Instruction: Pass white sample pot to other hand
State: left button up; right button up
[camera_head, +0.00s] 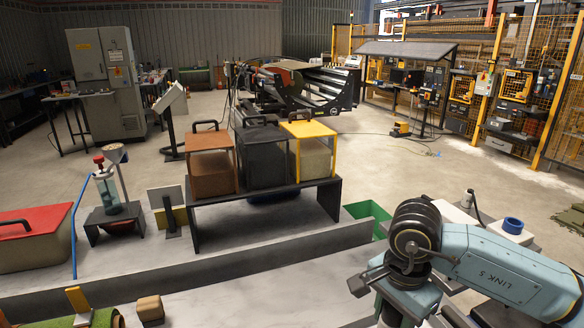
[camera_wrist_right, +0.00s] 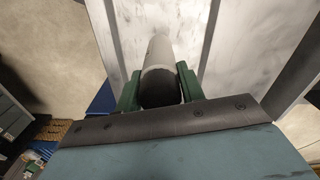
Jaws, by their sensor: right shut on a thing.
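My right arm comes in from the right in the head view, bent down near the front edge; its fingertips are hidden there. In the right wrist view my right gripper (camera_wrist_right: 160,82) has its two green fingers shut around the white sample pot (camera_wrist_right: 160,53). The pot is a pale cylinder with a dark near end, and its far end points away from the palm. A pale marbled surface shows beyond it; I cannot tell how far away. My left gripper is in neither view.
Brown, black and yellow-framed boxes stand on a dark stand (camera_head: 330,196) at the middle of the bench. A red-lidded box (camera_head: 35,240) and a red-capped pump bottle (camera_head: 108,190) are at left. A brown block (camera_head: 150,308) and green turf roll (camera_head: 100,319) lie in front.

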jog(key=n, duration=0.2)
jog(key=d+n+b, duration=0.1)
jog(key=n, duration=0.2)
jog(key=shift+w+d+f+n, duration=0.15)
jog(key=shift+d+f+n, duration=0.15)
jog(key=shift+f, duration=0.1)
jog(key=n, duration=0.3)
jog(key=d+n+b, duration=0.1)
jog(key=n, duration=0.2)
jog(key=shift+d+f, duration=0.15)
jog(key=shift+d, duration=0.05)
jog(key=shift+w, duration=0.1)
